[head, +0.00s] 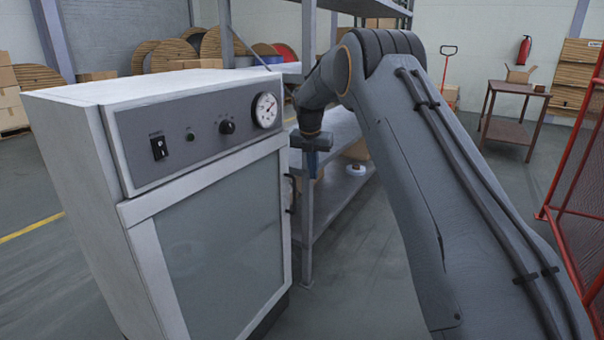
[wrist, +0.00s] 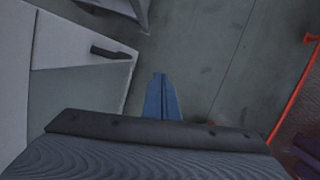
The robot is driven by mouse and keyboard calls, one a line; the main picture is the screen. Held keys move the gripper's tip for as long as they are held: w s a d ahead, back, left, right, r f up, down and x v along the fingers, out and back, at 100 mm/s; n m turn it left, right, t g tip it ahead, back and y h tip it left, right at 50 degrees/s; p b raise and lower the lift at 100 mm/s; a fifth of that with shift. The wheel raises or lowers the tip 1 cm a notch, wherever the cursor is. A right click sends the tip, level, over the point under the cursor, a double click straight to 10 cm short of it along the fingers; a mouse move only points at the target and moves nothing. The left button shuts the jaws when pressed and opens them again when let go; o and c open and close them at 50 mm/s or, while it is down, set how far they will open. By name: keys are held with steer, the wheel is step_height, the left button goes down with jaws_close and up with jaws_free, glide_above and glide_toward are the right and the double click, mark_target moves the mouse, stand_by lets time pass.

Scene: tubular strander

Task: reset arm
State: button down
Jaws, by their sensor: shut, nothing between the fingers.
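My gripper (head: 312,160) hangs below my bent arm in the head view, pointing down, in front of the metal shelf and just right of the white cabinet. In the wrist view my gripper (wrist: 161,78) shows its blue fingers together, with nothing held and grey floor beyond the tips. My arm rises from the lower right of the head view and bends over at the top centre.
A white cabinet (head: 75,92) with a dial and glass door stands close on the left; its handle (wrist: 114,53) shows in the wrist view. The metal shelf (head: 340,122) stands behind. A red mesh frame (head: 557,212) is at right. Floor between is clear.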

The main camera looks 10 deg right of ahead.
steer(key=s+r+m+p, duration=0.2)
steer(key=s+m, duration=0.8)
steer(key=s, duration=0.7)
steer(key=s+d+r+m+g+p, duration=0.1)
steer(key=s+m+p, duration=0.3)
steer(key=s+m, duration=0.6)
steer(key=s+d+r+m+g+y+p, duration=0.1)
steer(key=s+r+m+p, duration=0.2)
steer(key=s+m, duration=0.7)
steer(key=s, duration=1.6)
steer(key=shift+r+p, duration=0.3)
steer(key=shift+r, duration=0.05)
steer(key=c, duration=2.5)
jaws_free()
